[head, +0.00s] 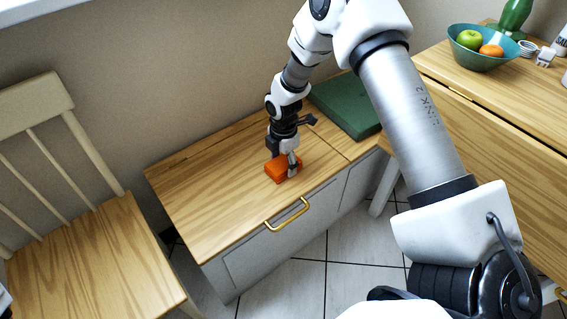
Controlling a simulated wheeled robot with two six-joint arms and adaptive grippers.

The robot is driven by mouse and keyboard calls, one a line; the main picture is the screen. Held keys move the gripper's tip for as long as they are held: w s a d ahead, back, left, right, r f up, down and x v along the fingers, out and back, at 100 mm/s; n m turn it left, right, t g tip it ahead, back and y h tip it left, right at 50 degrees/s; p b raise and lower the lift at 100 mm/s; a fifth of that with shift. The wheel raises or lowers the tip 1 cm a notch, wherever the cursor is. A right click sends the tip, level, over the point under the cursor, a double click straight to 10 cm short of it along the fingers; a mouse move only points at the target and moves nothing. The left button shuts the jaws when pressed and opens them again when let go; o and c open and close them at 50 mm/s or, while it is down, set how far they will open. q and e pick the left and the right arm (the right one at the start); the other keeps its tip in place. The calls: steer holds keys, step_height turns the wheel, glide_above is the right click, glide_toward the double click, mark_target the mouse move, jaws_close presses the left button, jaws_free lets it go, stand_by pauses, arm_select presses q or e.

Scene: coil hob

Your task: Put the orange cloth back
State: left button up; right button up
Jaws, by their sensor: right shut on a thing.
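The orange cloth (276,170) is a small folded block at the front part of the low wooden cabinet top (205,190), above the gold handle. My right gripper (291,170) reaches down from above and is shut on the cloth. The fingers cover part of the cloth's right side. I cannot tell whether the cloth rests on the wood or is held just above it.
A dark green flat box (345,108) lies at the cabinet's back right. A gold handle (287,214) is on its front. A wooden chair (90,250) stands left. A teal fruit bowl (482,56) sits on the right-hand table. The cabinet top's left half is clear.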

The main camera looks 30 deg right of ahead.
mark_target(284, 163)
steer(key=shift+f, duration=0.1)
steer(key=o, duration=1.1)
step_height(284, 163, up, 12)
steer(key=p, duration=0.4)
